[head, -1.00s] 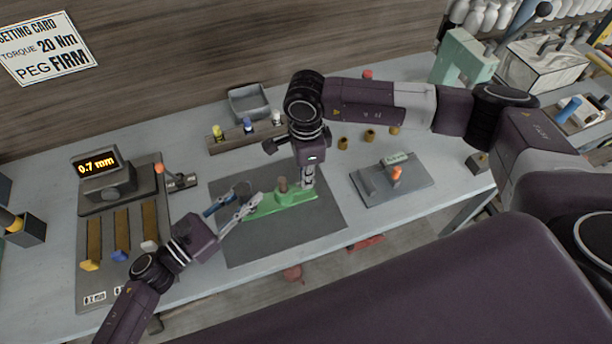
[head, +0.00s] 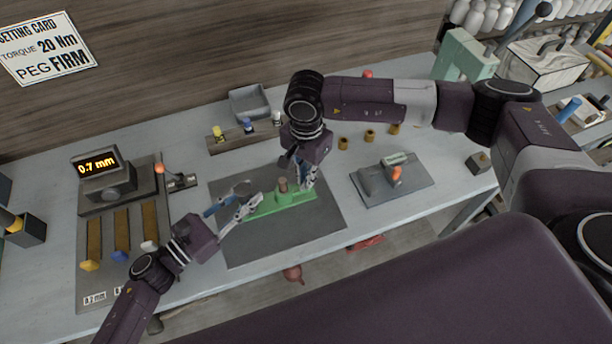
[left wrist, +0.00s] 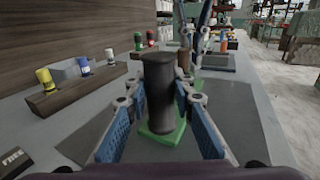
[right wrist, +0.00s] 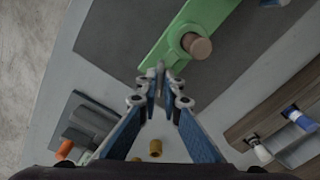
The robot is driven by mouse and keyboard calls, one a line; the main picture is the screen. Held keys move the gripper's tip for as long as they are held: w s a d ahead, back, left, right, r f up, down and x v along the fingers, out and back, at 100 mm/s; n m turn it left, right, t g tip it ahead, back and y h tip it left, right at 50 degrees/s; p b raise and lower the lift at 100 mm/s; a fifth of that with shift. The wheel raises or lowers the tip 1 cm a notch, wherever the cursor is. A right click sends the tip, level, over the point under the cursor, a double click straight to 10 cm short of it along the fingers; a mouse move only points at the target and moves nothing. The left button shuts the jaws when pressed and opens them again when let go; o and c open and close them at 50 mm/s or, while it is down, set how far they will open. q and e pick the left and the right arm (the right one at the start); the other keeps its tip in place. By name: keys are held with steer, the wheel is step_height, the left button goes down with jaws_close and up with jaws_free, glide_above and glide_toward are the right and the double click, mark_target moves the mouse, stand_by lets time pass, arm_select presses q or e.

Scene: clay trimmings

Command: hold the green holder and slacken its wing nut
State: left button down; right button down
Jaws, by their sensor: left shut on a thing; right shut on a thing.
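The green holder (head: 284,201) lies on the dark mat (head: 265,243), with a brown peg (head: 283,184) standing in it. My left gripper (head: 247,203) is shut on the dark upright post (left wrist: 158,95) at the holder's left end; the holder's green base (left wrist: 163,134) shows below it. My right gripper (head: 307,184) points down at the holder's right end. In the right wrist view its fingertips (right wrist: 160,80) are nearly together on a small grey part at the end of the green bar (right wrist: 193,30). The wing nut is mostly hidden between these fingers.
A fixture with an orange knob (head: 397,173) stands right of the mat. Small brass pieces (head: 343,143) lie behind it. A wooden rack (head: 230,142) with coloured-top bottles stands behind the mat. A gauge reading 0.7 mm (head: 97,164) is at left. The mat's front is clear.

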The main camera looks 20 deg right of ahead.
arm_select(q)
steer(key=shift+f, duration=0.1)
stand_by(0.4)
arm_select(e)
steer(key=c, duration=2.1)
jaws_free()
steer(key=shift+r, duration=0.1)
step_height(320, 180, up, 12)
arm_select(q)
steer(key=c, duration=1.6)
jaws_free()
